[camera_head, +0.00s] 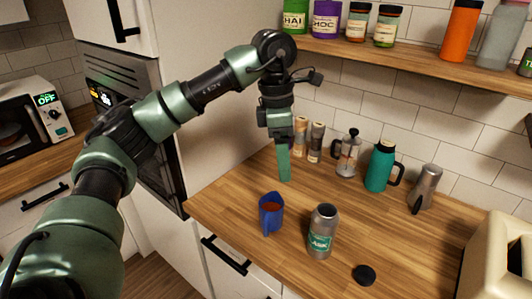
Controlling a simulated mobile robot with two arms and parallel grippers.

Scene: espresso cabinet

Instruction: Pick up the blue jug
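The blue jug (265,219) stands upright near the front left of the wooden counter. My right gripper is not in view.
A grey open canister (319,242) stands right of the jug, with a black lid (364,274) nearby. Behind are a French press (347,155), a teal jug (380,168) and a metal pot (425,188). A shelf (420,66) hangs above. A cream appliance (497,262) stands at right.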

